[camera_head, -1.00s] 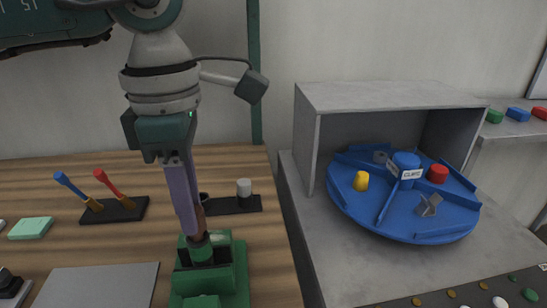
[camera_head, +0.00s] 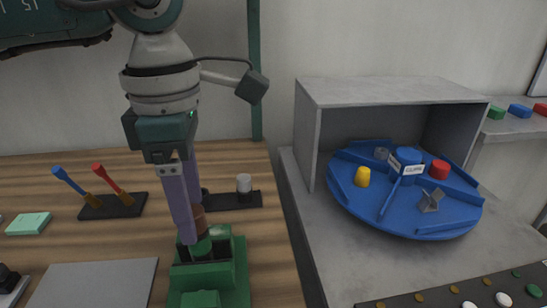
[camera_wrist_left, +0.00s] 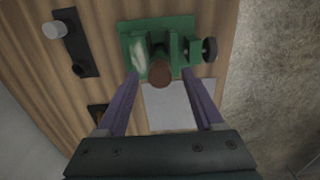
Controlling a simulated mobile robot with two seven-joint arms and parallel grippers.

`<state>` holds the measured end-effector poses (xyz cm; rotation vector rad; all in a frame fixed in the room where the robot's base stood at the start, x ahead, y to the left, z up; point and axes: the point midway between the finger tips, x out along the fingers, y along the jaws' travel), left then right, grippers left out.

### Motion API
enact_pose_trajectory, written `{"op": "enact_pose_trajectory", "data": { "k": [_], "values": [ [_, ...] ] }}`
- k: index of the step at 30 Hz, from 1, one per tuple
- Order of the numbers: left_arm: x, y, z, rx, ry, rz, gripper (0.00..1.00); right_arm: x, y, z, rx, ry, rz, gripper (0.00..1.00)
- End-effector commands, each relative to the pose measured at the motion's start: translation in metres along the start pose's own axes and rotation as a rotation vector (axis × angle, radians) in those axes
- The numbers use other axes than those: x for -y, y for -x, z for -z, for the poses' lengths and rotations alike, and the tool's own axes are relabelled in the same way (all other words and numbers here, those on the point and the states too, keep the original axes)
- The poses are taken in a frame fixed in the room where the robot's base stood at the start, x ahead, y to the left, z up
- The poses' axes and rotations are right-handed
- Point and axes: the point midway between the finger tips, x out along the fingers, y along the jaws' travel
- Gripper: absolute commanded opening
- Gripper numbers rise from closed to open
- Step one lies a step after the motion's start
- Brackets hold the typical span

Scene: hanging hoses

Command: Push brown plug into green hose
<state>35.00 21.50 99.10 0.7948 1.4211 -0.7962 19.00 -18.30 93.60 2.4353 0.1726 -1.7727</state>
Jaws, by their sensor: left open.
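The brown plug (camera_head: 198,217) stands upright at the top of the green hose (camera_head: 201,247). Its lower end meets the hose; how deep it sits I cannot tell. The hose is held in a green clamp fixture (camera_head: 238,268) on the wooden table. My left gripper (camera_head: 194,222) points down and is open, with its purple fingers on either side of the plug. The left wrist view shows the plug's round brown top (camera_wrist_left: 160,73) between the spread fingers, with a gap on each side. The hose is hidden under the plug there. My right gripper is not in view.
Behind the fixture lies a black holder (camera_head: 226,200) with a white-grey cap (camera_head: 244,184). A black stand (camera_head: 113,207) with blue-handled and red-handled tools is at left. A grey plate (camera_head: 95,284) lies in front. A blue turntable (camera_head: 400,225) in a grey housing (camera_head: 390,93) is at right.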

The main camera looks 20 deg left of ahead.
Motion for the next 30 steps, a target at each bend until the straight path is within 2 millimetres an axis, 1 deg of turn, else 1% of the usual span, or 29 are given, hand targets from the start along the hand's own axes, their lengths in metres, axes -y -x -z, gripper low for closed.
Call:
{"op": "enact_pose_trajectory", "data": {
  "k": [2, 5, 12, 15, 18, 22, 30],
  "values": [
    [0.0, 0.003, 0.0, 0.001, 0.0, -0.001, 0.69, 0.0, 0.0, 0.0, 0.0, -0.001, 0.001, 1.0],
    [-0.001, 0.015, -0.001, 0.004, -0.001, -0.003, 0.69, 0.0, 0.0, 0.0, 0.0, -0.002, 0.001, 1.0],
    [-0.001, 0.063, -0.001, 0.004, -0.001, -0.004, 0.69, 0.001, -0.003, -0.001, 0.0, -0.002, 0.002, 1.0],
    [-0.001, 0.08, -0.001, 0.003, 0.0, -0.003, 0.69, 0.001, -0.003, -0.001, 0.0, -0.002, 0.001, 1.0],
    [0.0, 0.092, -0.001, 0.002, 0.0, -0.002, 0.69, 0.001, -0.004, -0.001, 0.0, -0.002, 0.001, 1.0],
    [0.0, 0.099, 0.0, 0.001, 0.0, -0.001, 0.69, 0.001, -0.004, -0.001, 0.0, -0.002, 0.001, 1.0],
    [0.0, 0.1, 0.0, 0.0, 0.0, 0.0, 0.69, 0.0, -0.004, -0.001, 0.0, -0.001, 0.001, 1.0]
  ]
}}
